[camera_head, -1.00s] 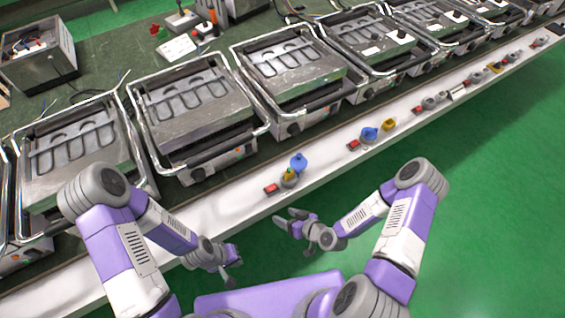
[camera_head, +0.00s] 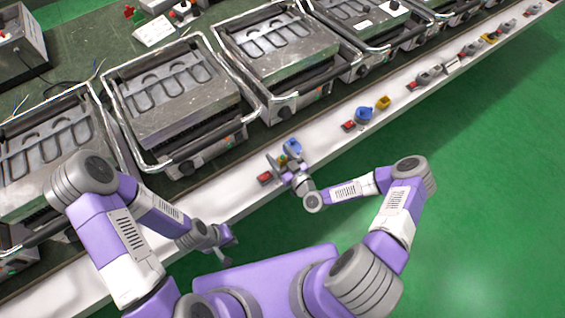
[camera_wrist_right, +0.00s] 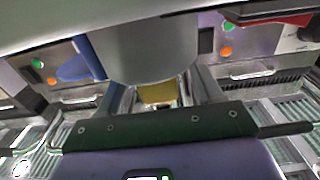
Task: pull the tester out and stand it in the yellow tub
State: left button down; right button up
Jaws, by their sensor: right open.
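The tester is probably the yellow-topped piece (camera_wrist_right: 157,93) sticking out of a grey round holder (camera_wrist_right: 146,48) on the white ledge. In the head view it is mostly hidden by my right gripper (camera_head: 287,164). The right gripper is open, with one finger on each side of the yellow top in the wrist view, which looks upside down. Whether the fingers touch it, I cannot tell. A small yellow tub (camera_head: 383,102) stands further right along the ledge. My left gripper (camera_head: 226,244) is empty, low in front of the ledge; its fingers look apart.
A blue cup (camera_head: 292,146) stands close beside the holder, and a red switch (camera_head: 265,177) lies to its left. Another blue cup (camera_head: 363,115) stands beside the yellow tub. Metal grill units (camera_head: 180,95) line the bench behind. Green floor in front is clear.

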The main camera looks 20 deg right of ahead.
jog(key=shift+w, duration=0.15)
jog(key=shift+c, duration=0.2)
jog(key=c, duration=1)
notch_tip(320, 180, up, 10)
jog(key=p, duration=0.4)
